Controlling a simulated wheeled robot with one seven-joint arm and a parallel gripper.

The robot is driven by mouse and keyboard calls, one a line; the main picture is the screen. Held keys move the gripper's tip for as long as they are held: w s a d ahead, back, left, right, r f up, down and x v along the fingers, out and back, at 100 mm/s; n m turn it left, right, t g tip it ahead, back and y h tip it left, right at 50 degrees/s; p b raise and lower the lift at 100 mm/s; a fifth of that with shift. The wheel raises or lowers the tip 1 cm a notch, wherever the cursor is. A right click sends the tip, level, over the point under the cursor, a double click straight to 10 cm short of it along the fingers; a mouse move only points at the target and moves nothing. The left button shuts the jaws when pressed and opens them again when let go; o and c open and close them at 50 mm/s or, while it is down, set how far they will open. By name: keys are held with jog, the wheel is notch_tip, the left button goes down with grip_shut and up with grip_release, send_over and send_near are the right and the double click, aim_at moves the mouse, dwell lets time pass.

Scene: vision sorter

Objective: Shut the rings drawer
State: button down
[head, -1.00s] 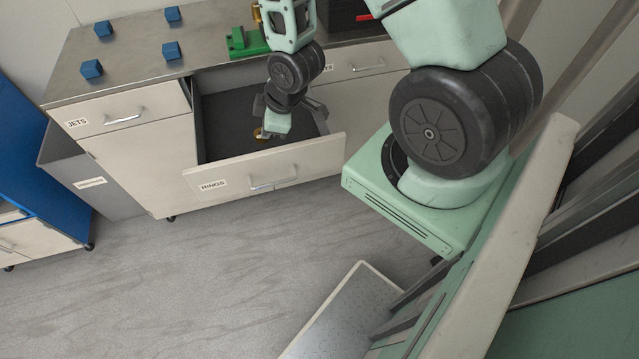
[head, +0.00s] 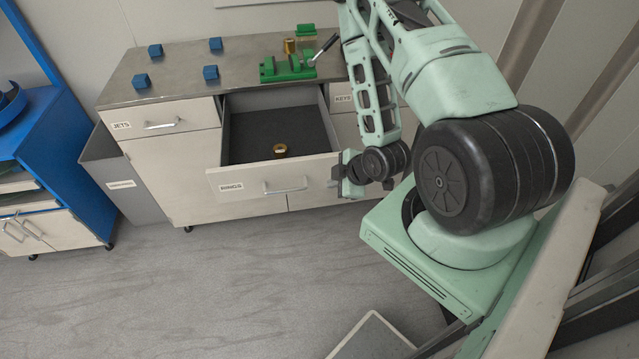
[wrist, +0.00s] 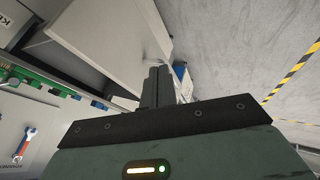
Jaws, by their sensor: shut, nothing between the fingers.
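The rings drawer (head: 235,178) is pulled open from the middle of the metal-topped cabinet, with its RINGS label and bar handle (head: 285,188) on the front. A brass ring (head: 280,150) lies on its dark floor near the front panel. My gripper (head: 340,181) is beside the right end of the drawer front in the head view. In the wrist view its fingers (wrist: 157,85) are together with nothing between them, close to a pale panel. I cannot tell whether they touch the drawer.
The jets drawer (head: 160,124) at left looks shut; the keys drawer (head: 342,98) at right is partly hidden by my arm. Several blue blocks (head: 210,73) and a green fixture (head: 287,68) stand on the cabinet top. A grey bin (head: 122,184) stands at left.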

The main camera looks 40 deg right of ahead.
aim_at(311, 180)
jog(key=shift+w+d+f+b, duration=0.3)
jog(key=shift+w+f+b, duration=0.6)
jog(key=shift+w, duration=0.35)
jog(key=shift+w+d+f+b, duration=0.35)
jog(key=shift+w+f+b, duration=0.5)
jog(key=shift+w, duration=0.45)
jog(key=shift+w+d+f+b, duration=0.3)
jog(key=shift+w+f+b, duration=0.35)
jog(key=shift+w+f, duration=0.5)
jog(key=shift+w+r, duration=0.1)
